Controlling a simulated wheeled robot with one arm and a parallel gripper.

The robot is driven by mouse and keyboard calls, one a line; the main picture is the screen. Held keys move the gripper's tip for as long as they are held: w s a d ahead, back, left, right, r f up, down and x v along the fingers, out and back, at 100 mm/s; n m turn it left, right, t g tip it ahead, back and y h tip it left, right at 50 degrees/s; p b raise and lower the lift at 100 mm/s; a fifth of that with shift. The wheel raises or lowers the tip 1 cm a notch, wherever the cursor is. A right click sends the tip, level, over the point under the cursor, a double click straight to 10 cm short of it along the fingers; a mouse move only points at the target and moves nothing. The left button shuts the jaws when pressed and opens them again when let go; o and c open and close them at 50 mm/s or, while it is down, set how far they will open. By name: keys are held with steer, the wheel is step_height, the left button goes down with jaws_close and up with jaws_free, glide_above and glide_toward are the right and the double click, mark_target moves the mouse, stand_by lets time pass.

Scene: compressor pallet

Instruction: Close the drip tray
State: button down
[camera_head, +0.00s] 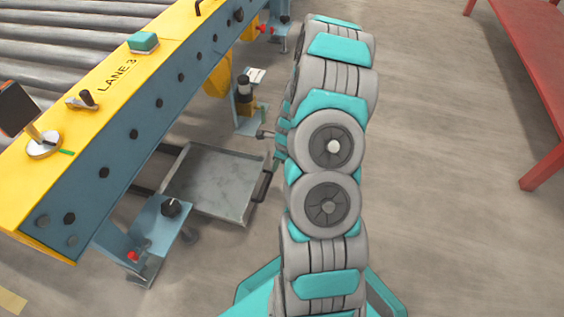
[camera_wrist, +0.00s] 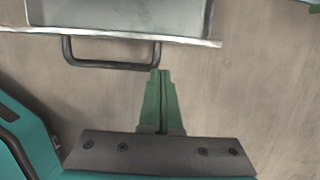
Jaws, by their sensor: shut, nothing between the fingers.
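The drip tray (camera_head: 212,184) is a shallow grey metal tray, low near the floor, sticking out from under the blue and yellow conveyor frame. Its dark bar handle (camera_head: 263,185) is on its right side, facing my arm. In the wrist view the tray's edge (camera_wrist: 120,37) crosses the top left, and the handle (camera_wrist: 110,66) hangs below it. My gripper (camera_wrist: 160,72) has green fingers, shut together and empty. The tips appear right at the handle's right end; I cannot tell whether they touch. In the head view my arm mostly hides the gripper.
The conveyor frame (camera_head: 150,125), marked LANE 3, runs along the left, with rollers (camera_head: 70,45) behind. A blue foot bracket (camera_head: 150,235) stands in front of the tray and another bracket (camera_head: 250,120) beyond it. A red table (camera_head: 535,60) is at far right. The floor between is clear.

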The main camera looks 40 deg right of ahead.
steer(key=shift+w+a, duration=0.8)
steer(key=shift+w, duration=0.25)
steer(key=shift+r, duration=0.1)
